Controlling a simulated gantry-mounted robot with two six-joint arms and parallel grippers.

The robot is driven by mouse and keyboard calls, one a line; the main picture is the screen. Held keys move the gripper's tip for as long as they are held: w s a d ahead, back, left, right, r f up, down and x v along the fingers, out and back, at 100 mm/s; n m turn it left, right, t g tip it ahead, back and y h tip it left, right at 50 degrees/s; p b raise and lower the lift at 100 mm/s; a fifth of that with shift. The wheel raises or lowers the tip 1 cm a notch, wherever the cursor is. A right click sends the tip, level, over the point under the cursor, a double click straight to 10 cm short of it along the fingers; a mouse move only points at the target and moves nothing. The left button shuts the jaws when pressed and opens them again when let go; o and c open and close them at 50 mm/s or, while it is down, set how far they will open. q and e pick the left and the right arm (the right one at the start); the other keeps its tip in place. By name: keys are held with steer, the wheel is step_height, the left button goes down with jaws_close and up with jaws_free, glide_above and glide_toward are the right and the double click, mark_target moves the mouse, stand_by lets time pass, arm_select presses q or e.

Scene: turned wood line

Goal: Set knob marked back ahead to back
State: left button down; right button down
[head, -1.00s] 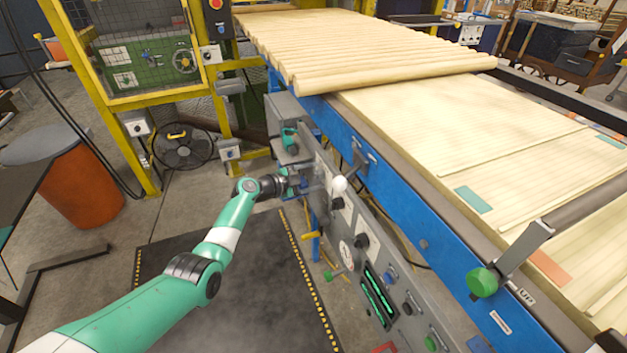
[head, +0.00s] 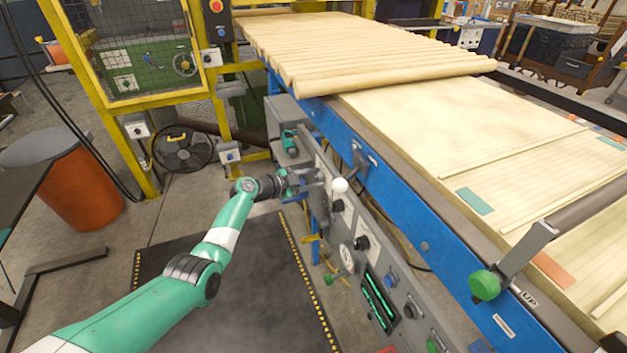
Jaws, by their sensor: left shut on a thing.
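My left arm reaches in from the lower left to the grey control panel (head: 376,262) on the side of the blue conveyor frame. My left gripper (head: 316,187) is at the panel's far end, shut on a knob there. The gripper hides that knob and its marks, so I cannot read its setting. A white ball (head: 340,185) is just right of the fingers. Black knobs (head: 362,242) sit nearer along the panel. My right gripper is not in view.
A dial gauge (head: 347,259), a lit green display (head: 380,297) and several buttons are on the nearer panel. Wooden boards (head: 480,130) cover the conveyor above. A green-knobbed lever (head: 484,285) stands at its near edge. A dark mat (head: 235,285) lies on the clear floor.

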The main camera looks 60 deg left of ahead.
arm_select(q)
steer(key=shift+a+f+n+h+b, duration=0.15)
steer(key=shift+n+h+b, duration=0.2)
steer(key=shift+b, duration=0.2)
steer(key=shift+n+g, duration=0.3)
steer(key=shift+n, duration=0.05)
steer(key=n+h+p, duration=0.1)
steer(key=n+h, duration=0.1)
steer(key=shift+n+g, duration=0.3)
steer(key=shift+n, duration=0.1)
steer(key=shift+r, duration=0.2)
steer(key=shift+c, duration=2.1)
jaws_free()
